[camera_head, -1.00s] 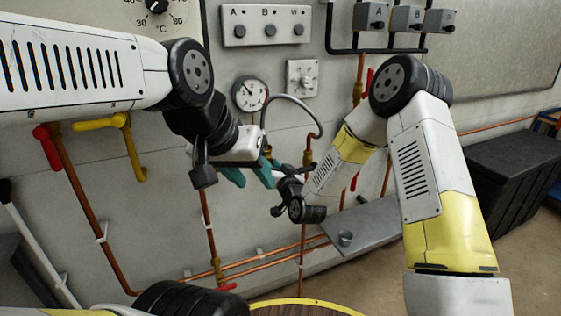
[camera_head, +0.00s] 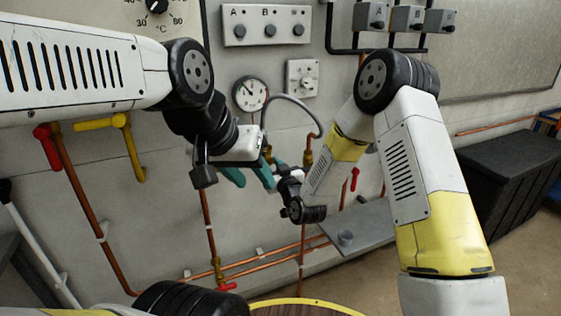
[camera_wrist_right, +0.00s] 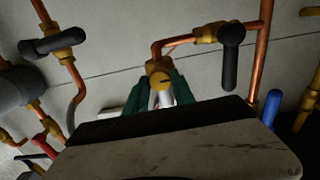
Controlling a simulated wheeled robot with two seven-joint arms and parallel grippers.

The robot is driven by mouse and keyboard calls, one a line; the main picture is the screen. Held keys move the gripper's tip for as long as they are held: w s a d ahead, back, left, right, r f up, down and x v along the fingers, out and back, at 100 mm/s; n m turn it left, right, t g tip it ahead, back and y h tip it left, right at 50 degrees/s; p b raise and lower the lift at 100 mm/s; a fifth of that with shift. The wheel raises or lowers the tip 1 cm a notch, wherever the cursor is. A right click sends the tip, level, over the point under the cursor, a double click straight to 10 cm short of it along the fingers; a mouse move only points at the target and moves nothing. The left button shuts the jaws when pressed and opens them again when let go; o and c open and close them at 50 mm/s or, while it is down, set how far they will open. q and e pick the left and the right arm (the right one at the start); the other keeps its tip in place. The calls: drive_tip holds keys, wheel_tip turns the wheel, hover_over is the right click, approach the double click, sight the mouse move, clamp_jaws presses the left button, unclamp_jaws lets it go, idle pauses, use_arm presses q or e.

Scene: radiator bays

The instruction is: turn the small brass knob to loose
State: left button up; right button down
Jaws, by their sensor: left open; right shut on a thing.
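The small brass knob (camera_wrist_right: 160,74) shows in the right wrist view, with a dark mark on its face, at the end of a copper pipe. The green fingers of my right gripper (camera_wrist_right: 161,93) stand on both sides of it and are shut on it. A pale piece shows between the fingers below the knob. In the head view my right gripper (camera_head: 277,167) is mostly hidden by its own wrist and the left hand. My left gripper (camera_head: 249,178) is open and empty, its green fingers apart in front of the wall, close to the right gripper.
A round gauge (camera_head: 250,93) with a grey hose is just above the hands. Red (camera_head: 48,146) and yellow (camera_head: 130,145) lever handles are at left. Black (camera_wrist_right: 231,66) and blue (camera_wrist_right: 270,106) handles stand near the right gripper. A grey shelf (camera_head: 366,225) is below.

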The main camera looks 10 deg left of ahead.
drive_tip(key=shift+f, duration=0.1)
drive_tip(key=c, duration=1.1)
unclamp_jaws()
drive_tip(key=shift+o, duration=0.2)
drive_tip(key=v, duration=0.7)
drive_tip(key=shift+s+d, duration=0.25)
drive_tip(key=shift+s, duration=0.1)
